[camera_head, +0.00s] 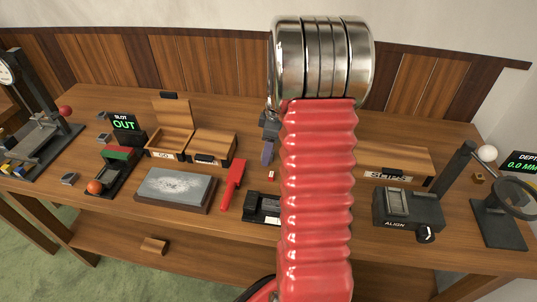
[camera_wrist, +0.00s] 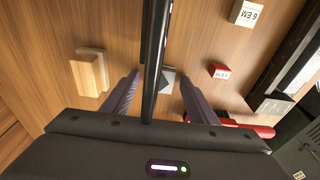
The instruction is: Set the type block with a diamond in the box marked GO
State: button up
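The box marked GO (camera_head: 164,154) stands open on the workbench, left of centre, with its lid raised at the back. My gripper (camera_wrist: 160,76) points down at the bench with its two purple fingers apart. A small grey block (camera_wrist: 168,79) shows between the fingertips, partly covered by a dark bar running down the middle of the wrist view. No diamond shows on any block, and the grey block's marking cannot be read. In the head view, my red arm hides most of the gripper; a purple finger (camera_head: 267,152) shows left of it.
A wooden block (camera_wrist: 90,72), a red block (camera_wrist: 220,71) and a pale block marked 6 EM (camera_wrist: 247,13) lie near the gripper. A second wooden box (camera_head: 214,147) adjoins the GO box. A grey stone slab (camera_head: 176,188) and red tool (camera_head: 232,184) lie in front.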

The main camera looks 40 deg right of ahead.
grip_shut()
notch_tip(320, 180, up, 10)
dwell(1.1)
dwell(0.4)
